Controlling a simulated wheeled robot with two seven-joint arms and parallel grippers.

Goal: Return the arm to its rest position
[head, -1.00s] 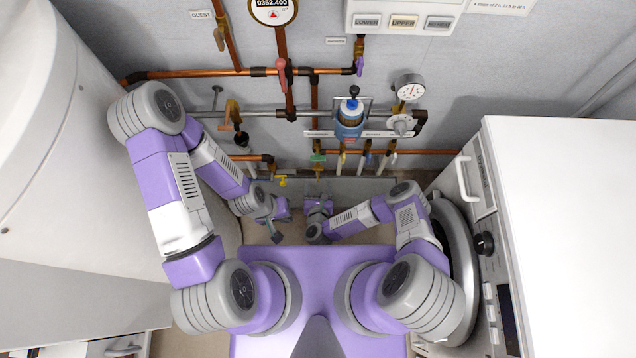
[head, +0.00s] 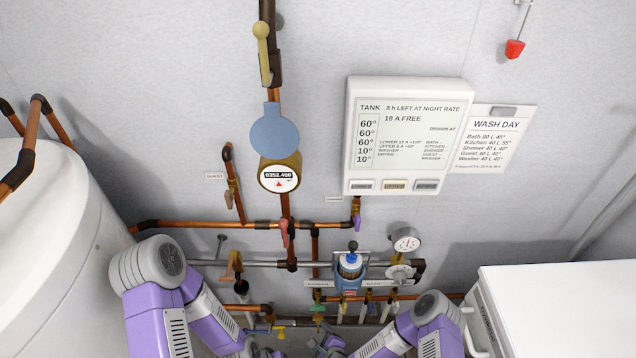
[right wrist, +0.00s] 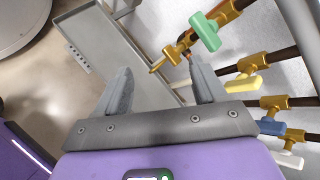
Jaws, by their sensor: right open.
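My right arm comes up from the bottom of the head view, its purple and grey elbow (head: 435,308) right of the valve row. My right gripper (head: 325,345) is at the bottom edge of the head view, partly cut off. In the right wrist view its two grey fingers (right wrist: 160,82) are apart with nothing between them. Beyond the fingertips are a green-handled brass valve (right wrist: 205,32) and a grey tray-like ledge (right wrist: 110,50). My left arm (head: 160,290) is bent at the lower left; its gripper is mostly cut off at the bottom edge, and its jaws cannot be read.
A white tank (head: 50,240) stands left and a white appliance (head: 560,300) right. A tank panel (head: 400,135) and wash-day sign (head: 495,135) hang above.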

